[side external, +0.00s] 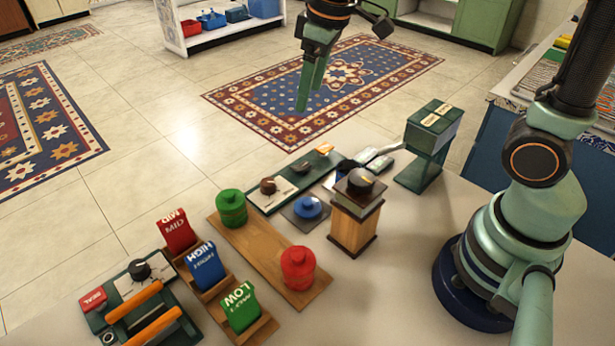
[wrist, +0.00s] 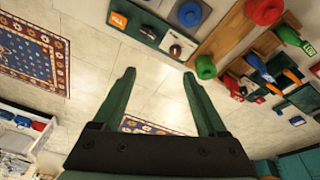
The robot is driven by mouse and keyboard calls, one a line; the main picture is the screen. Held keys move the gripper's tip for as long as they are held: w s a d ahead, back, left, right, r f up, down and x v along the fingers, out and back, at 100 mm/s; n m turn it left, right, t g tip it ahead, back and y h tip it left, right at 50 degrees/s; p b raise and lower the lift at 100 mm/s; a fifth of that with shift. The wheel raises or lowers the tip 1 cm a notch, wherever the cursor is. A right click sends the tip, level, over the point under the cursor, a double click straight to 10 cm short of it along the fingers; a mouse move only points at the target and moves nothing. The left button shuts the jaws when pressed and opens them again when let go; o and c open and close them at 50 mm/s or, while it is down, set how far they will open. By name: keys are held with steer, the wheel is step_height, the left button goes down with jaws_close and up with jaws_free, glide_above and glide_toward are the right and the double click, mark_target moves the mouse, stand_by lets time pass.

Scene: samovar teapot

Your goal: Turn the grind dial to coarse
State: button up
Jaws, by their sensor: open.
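A wooden box like a grinder (side external: 354,225) stands upright on the grey table, with a dark round dial (side external: 361,181) on top; its marks are too small to read. A low green-edged panel (side external: 250,198) carries a brown knob (side external: 268,186) and an orange label; it also shows at the top of the wrist view, with the knob (wrist: 175,50). No readable label tells which is the grind dial. My gripper (side external: 307,92) is open and empty, high beyond the table's far side. In the wrist view its fingers (wrist: 160,76) are apart over floor. The wooden box is not seen there.
MID, HIGH and LOW blocks (side external: 204,268) and an orange-barred device (side external: 145,312) are front left.

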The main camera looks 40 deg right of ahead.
mark_target(268, 181)
steer(key=w+a+f+n+g, duration=0.35)
steer(key=w+a+f, duration=0.3)
steer(key=f, duration=0.35)
steer(key=shift+n+t, duration=0.35)
step_height(268, 181, down, 12)
steer(key=shift+w+r, duration=0.1)
steer(key=shift+c, duration=0.3)
jaws_close()
steer(key=m, duration=1.3)
steer(key=shift+m, duration=0.4)
